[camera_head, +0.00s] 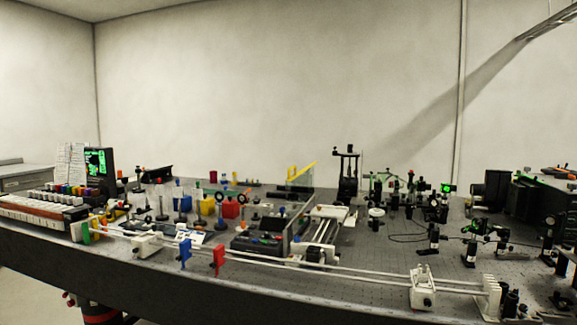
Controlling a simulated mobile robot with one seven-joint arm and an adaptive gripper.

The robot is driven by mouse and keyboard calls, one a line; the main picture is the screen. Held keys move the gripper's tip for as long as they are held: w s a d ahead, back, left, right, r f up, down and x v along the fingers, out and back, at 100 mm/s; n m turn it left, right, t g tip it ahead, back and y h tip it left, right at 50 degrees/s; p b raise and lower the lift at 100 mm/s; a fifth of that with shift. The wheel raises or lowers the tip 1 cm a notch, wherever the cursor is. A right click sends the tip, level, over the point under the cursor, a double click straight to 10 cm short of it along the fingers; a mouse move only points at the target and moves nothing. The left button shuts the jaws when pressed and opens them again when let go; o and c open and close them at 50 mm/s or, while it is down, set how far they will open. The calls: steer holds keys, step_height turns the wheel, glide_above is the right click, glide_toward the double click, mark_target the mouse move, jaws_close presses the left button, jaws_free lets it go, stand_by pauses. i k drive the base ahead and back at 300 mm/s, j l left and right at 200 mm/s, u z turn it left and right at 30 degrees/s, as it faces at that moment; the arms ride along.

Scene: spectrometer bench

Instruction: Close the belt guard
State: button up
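I cannot single out the belt guard with certainty. A clear, greenish upright panel with a slanted yellow bar (303,172) along its top stands near the middle of the bench, and it may be the guard. The bar rises toward the right. Just in front of it is a low dark unit with a grey side plate (303,210), next to a white rail assembly (322,232). Any belt is too small to make out. My gripper is not in view.
A long dark bench (180,290) spans the view. Two white rails run along its front edge, with a blue clamp (185,253), a red clamp (219,260) and a white carriage (423,288). Optics crowd the right, with large black equipment (540,205). A small lit screen (96,162) stands left.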

mark_target(308, 184)
steer(key=i+j+z, duration=0.15)
steer(key=i+z, duration=0.15)
steer(key=i, duration=0.2)
steer(key=i+j+z, duration=0.35)
steer(key=i, duration=0.15)
steer(key=i+j+z, duration=0.3)
steer(key=i, duration=0.15)
